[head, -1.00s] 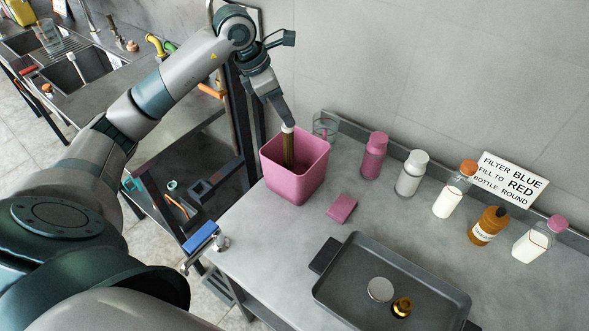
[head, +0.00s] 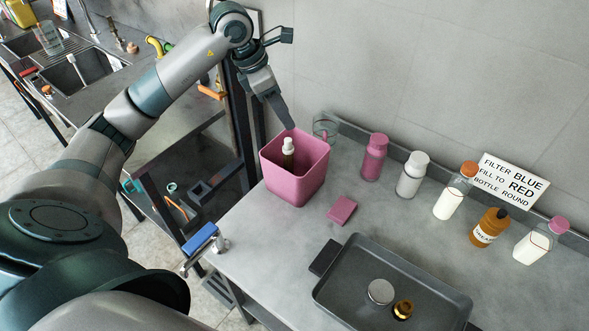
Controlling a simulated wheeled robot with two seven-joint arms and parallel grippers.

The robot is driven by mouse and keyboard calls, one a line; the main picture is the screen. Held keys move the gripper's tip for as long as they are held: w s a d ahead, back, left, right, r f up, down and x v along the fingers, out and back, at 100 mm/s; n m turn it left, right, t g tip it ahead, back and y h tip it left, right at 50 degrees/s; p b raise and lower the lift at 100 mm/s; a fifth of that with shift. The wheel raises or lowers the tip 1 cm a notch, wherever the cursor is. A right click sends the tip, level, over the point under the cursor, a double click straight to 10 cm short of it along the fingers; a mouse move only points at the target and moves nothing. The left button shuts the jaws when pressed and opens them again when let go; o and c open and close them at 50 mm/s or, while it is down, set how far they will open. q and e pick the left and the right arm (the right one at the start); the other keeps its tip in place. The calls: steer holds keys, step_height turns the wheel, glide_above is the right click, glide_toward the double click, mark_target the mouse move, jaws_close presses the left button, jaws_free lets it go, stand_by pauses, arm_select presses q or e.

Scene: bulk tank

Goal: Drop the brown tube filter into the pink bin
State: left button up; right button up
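The brown tube filter (head: 288,160), with a white top, stands roughly upright inside the pink bin (head: 296,189); its lower end is hidden by the bin's front wall. The bin sits on the grey bench at its left back part. My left gripper (head: 288,124) is just above the bin, its fingertips apart from the filter's top. It has let go of the filter and is empty; its fingers overlap from this side. My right gripper is not in view.
A pink block (head: 342,210) lies right of the bin. A clear glass (head: 325,127) stands behind it. A dark tray (head: 430,285) holds a round lid and a brass piece.

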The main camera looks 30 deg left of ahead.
arm_select(q)
steer(key=b+v, duration=0.3)
steer(key=v, duration=1.3)
steer(key=shift+s, duration=0.15)
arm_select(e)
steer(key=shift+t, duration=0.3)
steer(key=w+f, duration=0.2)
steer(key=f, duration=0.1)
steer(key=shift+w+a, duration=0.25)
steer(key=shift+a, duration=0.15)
arm_select(q)
steer(key=shift+r, duration=0.1)
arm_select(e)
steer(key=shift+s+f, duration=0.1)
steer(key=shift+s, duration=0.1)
arm_select(q)
steer(key=shift+r, duration=0.1)
